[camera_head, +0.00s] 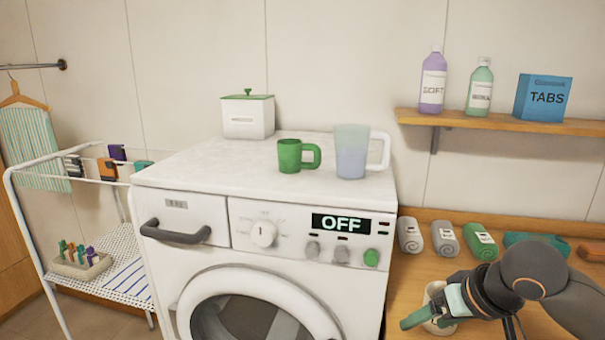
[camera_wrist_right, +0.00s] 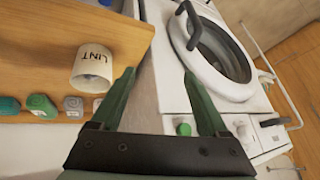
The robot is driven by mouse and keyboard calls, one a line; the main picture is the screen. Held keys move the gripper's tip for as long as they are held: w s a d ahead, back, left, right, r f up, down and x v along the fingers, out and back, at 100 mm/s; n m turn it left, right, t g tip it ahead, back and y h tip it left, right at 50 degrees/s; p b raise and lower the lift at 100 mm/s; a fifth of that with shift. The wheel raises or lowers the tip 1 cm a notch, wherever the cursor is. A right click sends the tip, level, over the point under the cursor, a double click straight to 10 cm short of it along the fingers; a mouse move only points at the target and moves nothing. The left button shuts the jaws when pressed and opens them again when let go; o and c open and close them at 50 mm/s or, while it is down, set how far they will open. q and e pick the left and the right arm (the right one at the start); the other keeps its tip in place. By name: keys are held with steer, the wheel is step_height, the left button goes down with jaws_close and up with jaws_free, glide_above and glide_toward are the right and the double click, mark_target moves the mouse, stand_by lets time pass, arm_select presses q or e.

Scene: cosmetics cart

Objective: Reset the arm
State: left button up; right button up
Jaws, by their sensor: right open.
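My right gripper (camera_head: 424,314) is at the lower right of the head view, over the wooden counter (camera_head: 408,282) beside the washing machine. In the right wrist view its two green fingers (camera_wrist_right: 158,74) are spread apart with nothing between them. A white cup marked LINT (camera_wrist_right: 92,68) stands on the counter just beside the fingers, apart from them in that view. In the head view the cup is mostly hidden behind my gripper. My left arm and gripper are not in view.
The white washing machine (camera_head: 200,265) reads OFF. On its top stand a green mug (camera_head: 289,155), a pitcher (camera_head: 351,155) and a lidded white box (camera_head: 248,118). Rolled towels (camera_head: 445,239) lie along the counter's back. A shelf (camera_head: 500,122) holds bottles; a drying rack (camera_head: 30,215) stands left.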

steer(key=a+f+t+y, duration=0.1)
steer(key=a+f, duration=0.2)
steer(key=f, duration=0.3)
steer(key=a+f+n+y, duration=0.1)
steer(key=a+f, duration=0.2)
steer(key=f, duration=0.3)
steer(key=a+f+t+y, duration=0.1)
steer(key=a+f, duration=0.2)
steer(key=f, duration=0.4)
steer(key=s+d+f+t+h, duration=0.1)
steer(key=s+f+h, duration=0.2)
steer(key=s+f, duration=1.2)
steer(key=s, duration=0.3)
steer(key=shift+d+f+n, duration=0.15)
steer(key=shift+d+n, duration=0.1)
steer(key=shift+n, duration=0.05)
